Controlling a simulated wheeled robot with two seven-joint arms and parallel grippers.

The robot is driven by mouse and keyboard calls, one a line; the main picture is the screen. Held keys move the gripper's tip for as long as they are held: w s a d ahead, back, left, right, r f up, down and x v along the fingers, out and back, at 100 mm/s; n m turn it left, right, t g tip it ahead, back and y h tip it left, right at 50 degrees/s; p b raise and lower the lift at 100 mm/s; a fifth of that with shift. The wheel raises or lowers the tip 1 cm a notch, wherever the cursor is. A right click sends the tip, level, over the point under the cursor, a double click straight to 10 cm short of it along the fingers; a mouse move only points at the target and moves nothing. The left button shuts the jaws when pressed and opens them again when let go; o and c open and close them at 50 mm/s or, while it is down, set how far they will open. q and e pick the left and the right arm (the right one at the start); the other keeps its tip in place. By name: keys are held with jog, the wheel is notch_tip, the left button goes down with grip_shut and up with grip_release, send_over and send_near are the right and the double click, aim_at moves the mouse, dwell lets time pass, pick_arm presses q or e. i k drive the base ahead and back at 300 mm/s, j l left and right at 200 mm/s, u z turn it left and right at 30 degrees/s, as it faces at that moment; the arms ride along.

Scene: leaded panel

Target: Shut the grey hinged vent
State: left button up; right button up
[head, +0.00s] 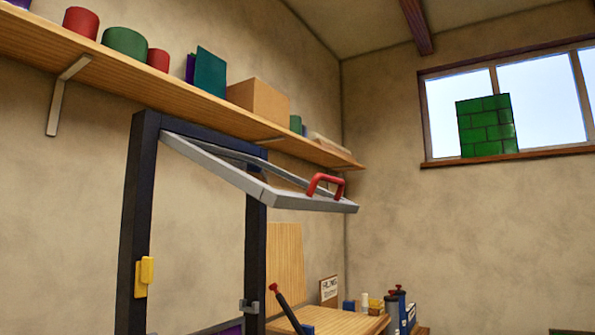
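The grey hinged vent (225,172) is a light grey frame hung from the top of a dark upright frame (139,205). It stands swung open, its free edge reaching out to the right and sloping slightly down. A red handle (326,184) sits near that free edge. The dark frame's opening below the vent is uncovered. A yellow catch (146,271) is on the left post and a small grey bracket (249,306) is low on the right post. Neither of my grippers shows in the head view.
A long wooden shelf (200,100) with tins, books and a box runs along the left wall, behind and above the frame. A wooden bench (345,320) with bottles and a red-tipped dark rod (287,308) stands lower right. A green panel (486,125) stands at the window.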

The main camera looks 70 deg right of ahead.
aim_at(276, 187)
jog(key=k+z, duration=0.1)
jog(key=z, duration=0.4)
jog(key=k+l+z, duration=0.1)
jog(key=z, duration=0.4)
jog(key=k+z, duration=0.1)
jog(key=z, duration=0.4)
jog(key=l+z, duration=0.2)
jog(key=z, duration=0.3)
